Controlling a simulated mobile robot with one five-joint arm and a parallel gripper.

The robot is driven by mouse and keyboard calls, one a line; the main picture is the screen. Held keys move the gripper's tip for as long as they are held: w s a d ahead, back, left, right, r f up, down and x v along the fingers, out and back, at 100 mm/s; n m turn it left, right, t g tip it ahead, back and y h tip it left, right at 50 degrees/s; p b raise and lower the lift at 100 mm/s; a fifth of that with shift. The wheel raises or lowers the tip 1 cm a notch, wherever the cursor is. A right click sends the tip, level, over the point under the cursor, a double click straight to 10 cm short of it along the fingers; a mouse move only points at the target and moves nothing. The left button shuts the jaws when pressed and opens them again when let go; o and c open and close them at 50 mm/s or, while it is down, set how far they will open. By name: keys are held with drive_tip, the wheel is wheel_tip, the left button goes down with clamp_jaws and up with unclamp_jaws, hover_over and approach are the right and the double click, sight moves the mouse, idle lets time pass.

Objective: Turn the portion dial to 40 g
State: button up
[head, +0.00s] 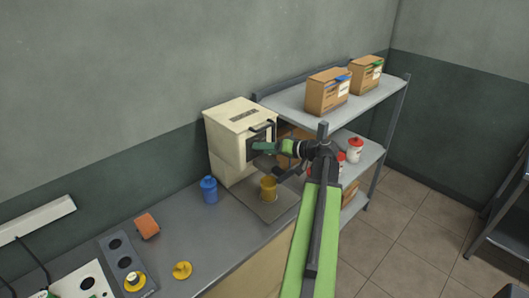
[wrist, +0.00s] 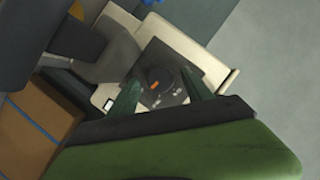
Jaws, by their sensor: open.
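The cream press machine (head: 226,150) stands against the wall at the end of the counter. In the wrist view its dark front panel (wrist: 170,62) carries a round dark portion dial (wrist: 153,73) with an orange pointer mark. Small pale markings sit on the panel near the dial; I cannot read them. My gripper (wrist: 160,80) is open, its two green fingers on either side of the dial in that view. I cannot tell whether they touch it. In the head view my gripper (head: 257,147) reaches the machine's front and hides the dial.
A yellow cup (head: 268,188) stands at the machine's base, with a blue container (head: 209,190) to its left. An orange roll (head: 147,226) and a yellow knobbed lid (head: 182,270) lie on the counter (head: 228,239). A shelf (head: 290,101) with boxes stands right.

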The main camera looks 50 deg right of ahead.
clamp_jaws()
drive_tip(key=shift+w+d+f+m+y+b, duration=0.15)
drive_tip(key=shift+f+m+y+b, duration=0.25)
drive_tip(key=shift+b, duration=0.45)
drive_tip(key=shift+f+m+t+b, duration=0.1)
drive_tip(key=shift+m+t+b, duration=0.2)
drive_tip(key=shift+m+b, duration=0.4)
drive_tip(key=shift+m+y+b, duration=0.3)
drive_tip(key=shift+m+y, duration=0.1)
drive_tip(key=shift+r+m+t, duration=0.3)
drive_tip(key=shift+t, duration=0.1)
unclamp_jaws()
